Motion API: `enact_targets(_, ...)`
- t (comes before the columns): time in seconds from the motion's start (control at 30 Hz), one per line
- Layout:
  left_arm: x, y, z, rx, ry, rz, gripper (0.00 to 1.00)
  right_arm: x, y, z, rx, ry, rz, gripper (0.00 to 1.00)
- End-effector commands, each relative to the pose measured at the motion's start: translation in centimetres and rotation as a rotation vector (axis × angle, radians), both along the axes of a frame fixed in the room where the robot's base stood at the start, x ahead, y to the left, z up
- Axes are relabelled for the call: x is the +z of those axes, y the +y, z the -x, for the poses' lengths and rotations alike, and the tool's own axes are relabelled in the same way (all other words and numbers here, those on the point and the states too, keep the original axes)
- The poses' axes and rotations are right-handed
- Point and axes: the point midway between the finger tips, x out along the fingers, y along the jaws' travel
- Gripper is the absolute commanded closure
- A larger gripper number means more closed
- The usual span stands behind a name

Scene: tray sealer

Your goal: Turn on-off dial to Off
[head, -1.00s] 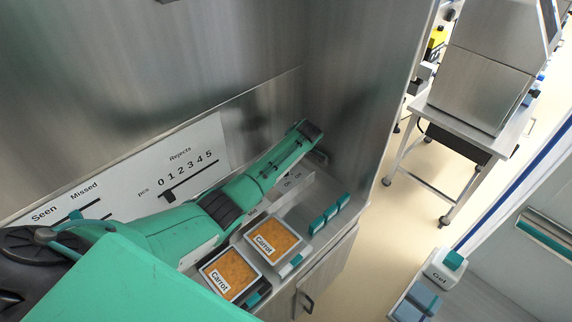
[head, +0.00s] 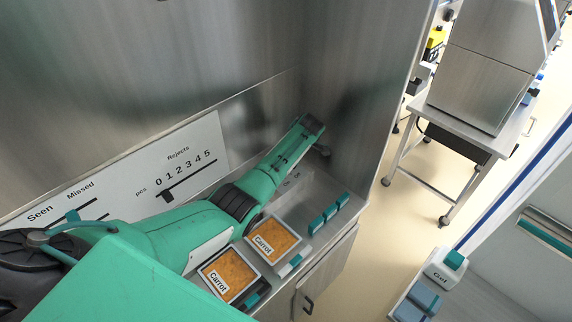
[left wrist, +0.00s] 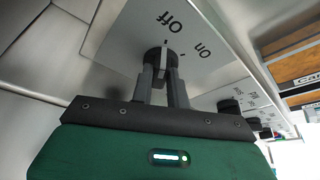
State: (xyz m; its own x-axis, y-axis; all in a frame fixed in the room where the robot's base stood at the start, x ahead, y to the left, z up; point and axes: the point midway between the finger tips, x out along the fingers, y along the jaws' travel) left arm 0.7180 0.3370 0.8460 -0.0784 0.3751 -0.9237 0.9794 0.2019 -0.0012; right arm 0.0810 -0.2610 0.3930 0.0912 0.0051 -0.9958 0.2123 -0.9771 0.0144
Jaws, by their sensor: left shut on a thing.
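The on-off dial (left wrist: 155,60) is a dark round knob on a pale plate (left wrist: 120,45) with the words Off and On, seen in the left wrist view. My left gripper (left wrist: 162,72) has its two grey fingers shut on the dial, one on each side. A pale line shows on the dial's face, but I cannot tell for sure which word it points at. In the head view my left gripper (head: 322,149) is at the far end of the counter by the steel wall, and the dial is hidden there. My right gripper is not in view.
Two carrot trays, one nearer (head: 229,275) and one farther (head: 273,240), lie beside my left forearm. Several teal blocks (head: 329,214) line the counter's right edge. More dark knobs (left wrist: 229,106) sit right of the dial. A slider panel (head: 125,180) is on the back wall.

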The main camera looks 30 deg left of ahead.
Motion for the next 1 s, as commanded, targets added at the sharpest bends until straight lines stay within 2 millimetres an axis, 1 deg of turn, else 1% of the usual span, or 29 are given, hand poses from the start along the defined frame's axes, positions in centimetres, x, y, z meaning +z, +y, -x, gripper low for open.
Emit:
enact_targets(0.07,0.0,0.1,0.0,0.002,0.0,-0.001,1.0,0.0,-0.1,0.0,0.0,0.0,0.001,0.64)
enact_targets(0.1,0.0,0.1,0.0,0.002,0.0,-0.001,0.8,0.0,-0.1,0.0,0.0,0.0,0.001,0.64)
enact_targets(0.2,0.0,0.1,0.0,0.001,0.0,0.0,0.62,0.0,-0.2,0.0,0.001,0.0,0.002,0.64)
enact_targets(0.47,0.1,0.0,0.0,0.001,-0.001,0.0,0.62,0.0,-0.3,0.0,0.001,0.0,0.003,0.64)
enact_targets(0.57,0.4,-0.2,-0.1,-0.001,-0.002,0.001,0.62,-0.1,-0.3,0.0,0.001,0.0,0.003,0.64)
enact_targets(0.67,1.5,-0.7,-0.2,0.0,-0.003,0.001,0.62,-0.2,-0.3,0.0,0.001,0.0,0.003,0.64)
enact_targets(0.77,3.3,-1.5,-0.4,-0.001,-0.006,0.002,0.62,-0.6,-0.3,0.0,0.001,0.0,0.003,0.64)
enact_targets(1.0,8.4,-3.5,-0.8,-0.001,-0.004,0.001,0.62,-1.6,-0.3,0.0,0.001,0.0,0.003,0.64)
